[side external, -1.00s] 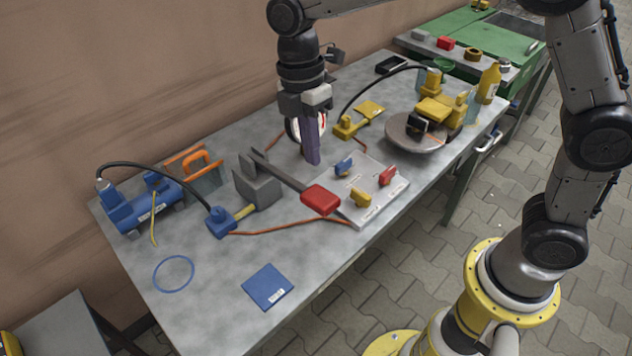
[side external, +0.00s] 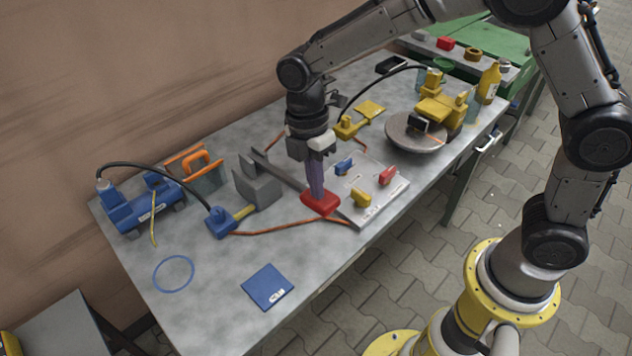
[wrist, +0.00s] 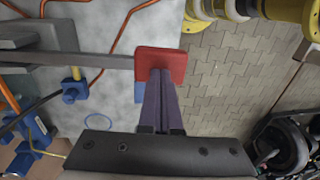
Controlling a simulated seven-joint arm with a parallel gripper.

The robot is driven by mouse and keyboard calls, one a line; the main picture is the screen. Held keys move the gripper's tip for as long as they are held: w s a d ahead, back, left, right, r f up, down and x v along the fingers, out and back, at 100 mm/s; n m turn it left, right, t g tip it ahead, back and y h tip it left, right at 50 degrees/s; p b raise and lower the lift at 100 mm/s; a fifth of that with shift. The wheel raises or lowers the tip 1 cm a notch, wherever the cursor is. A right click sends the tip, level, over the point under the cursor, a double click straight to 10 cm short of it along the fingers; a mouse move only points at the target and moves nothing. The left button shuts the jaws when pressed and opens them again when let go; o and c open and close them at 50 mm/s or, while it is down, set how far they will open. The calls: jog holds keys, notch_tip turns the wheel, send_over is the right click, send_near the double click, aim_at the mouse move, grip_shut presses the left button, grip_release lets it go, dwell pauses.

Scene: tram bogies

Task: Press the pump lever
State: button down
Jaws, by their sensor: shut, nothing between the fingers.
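The pump lever is a long grey bar with a red pad (side external: 320,206) at its end. It reaches from a grey block (side external: 256,184) on the metal table, and the pad is near the table's front edge. My gripper (side external: 319,196) is shut and empty, pointing down with its purple-grey fingertips on the red pad. In the wrist view the fingertips of my gripper (wrist: 161,72) overlap the red pad (wrist: 160,56), and the bar (wrist: 90,60) runs left to the block. The fingers hide part of the pad.
A plate with blue, yellow and red switches (side external: 380,200) lies just right of the pad. A blue pump unit (side external: 150,205) with a hose stands at the left. A yellow machine by a round disc (side external: 415,138) is farther right. A blue square (side external: 267,286) lies in front.

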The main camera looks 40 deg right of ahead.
jog(key=shift+s+f, duration=0.2)
jog(key=shift+f, duration=0.2)
jog(key=shift+s+f+t, duration=0.15)
jog(key=shift+f+t, duration=0.3)
jog(key=shift+f, duration=1.35)
jog(key=shift+s+f+t, duration=0.2)
jog(key=shift+f+t, duration=0.3)
jog(key=shift+f, duration=1.25)
jog(key=shift+s+f+t, duration=0.15)
jog(key=shift+f+t, duration=0.3)
jog(key=shift+f, duration=1.35)
jog(key=shift+r, duration=0.1)
jog(key=s+r, duration=0.4)
jog(key=r, duration=1)
jog(key=shift+r, duration=0.2)
jog(key=shift+w, duration=0.1)
